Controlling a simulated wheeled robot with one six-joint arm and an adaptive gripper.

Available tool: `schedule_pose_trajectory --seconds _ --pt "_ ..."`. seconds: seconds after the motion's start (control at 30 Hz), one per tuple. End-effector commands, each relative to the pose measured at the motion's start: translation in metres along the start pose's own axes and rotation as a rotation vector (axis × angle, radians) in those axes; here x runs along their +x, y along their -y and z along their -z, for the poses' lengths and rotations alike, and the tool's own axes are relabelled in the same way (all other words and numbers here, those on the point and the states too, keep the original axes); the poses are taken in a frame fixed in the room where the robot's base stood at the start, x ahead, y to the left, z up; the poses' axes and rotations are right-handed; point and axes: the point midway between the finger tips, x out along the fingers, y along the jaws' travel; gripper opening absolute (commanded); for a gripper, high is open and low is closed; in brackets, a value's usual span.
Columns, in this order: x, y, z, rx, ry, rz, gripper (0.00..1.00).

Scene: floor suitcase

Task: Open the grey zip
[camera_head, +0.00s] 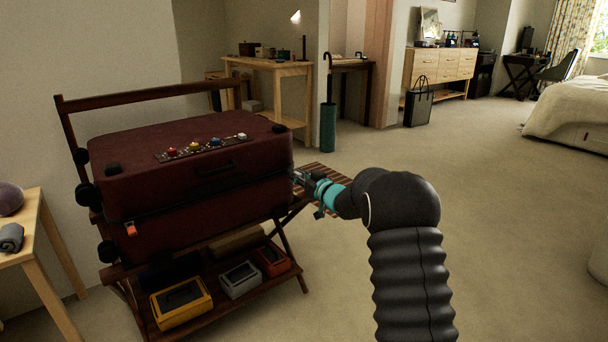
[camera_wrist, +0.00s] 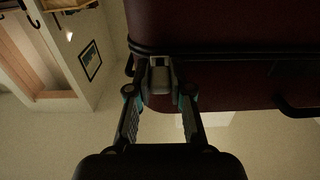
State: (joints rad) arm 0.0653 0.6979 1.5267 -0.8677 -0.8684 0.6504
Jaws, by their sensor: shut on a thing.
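The dark red suitcase (camera_head: 190,180) lies flat on a wooden luggage rack, its lid down. A dark zip line (camera_head: 200,208) runs around its side. My gripper (camera_head: 303,180) is at the suitcase's right end, at the height of the zip line. In the wrist view my gripper (camera_wrist: 160,88) is shut on the grey zip (camera_wrist: 159,73), a small grey block on the dark zip line next to the suitcase's corner. In the head view the grey zip is hidden by my gripper. An orange tag (camera_head: 131,229) hangs at the suitcase's front left.
The luggage rack (camera_head: 290,245) has a lower shelf with yellow, grey and orange boxes. Coloured knobs (camera_head: 194,147) sit on the lid. A small wooden table (camera_head: 38,240) stands at left. The carpet to the right is clear.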

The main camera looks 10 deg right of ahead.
Motion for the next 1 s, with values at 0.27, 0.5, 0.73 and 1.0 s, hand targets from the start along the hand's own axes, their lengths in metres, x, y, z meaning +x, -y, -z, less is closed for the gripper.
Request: schedule_pose_trajectory --seconds 0.27,0.5,0.73,1.0 --pt "-0.002 -0.005 0.001 0.001 -0.002 -0.009 0.46" --pt "0.0 -0.002 0.001 0.0 -0.001 -0.004 0.46" --pt "-0.015 -0.002 0.001 0.001 -0.002 -0.005 0.46" --pt "-0.068 -0.004 0.001 0.001 0.0 -0.008 0.46"
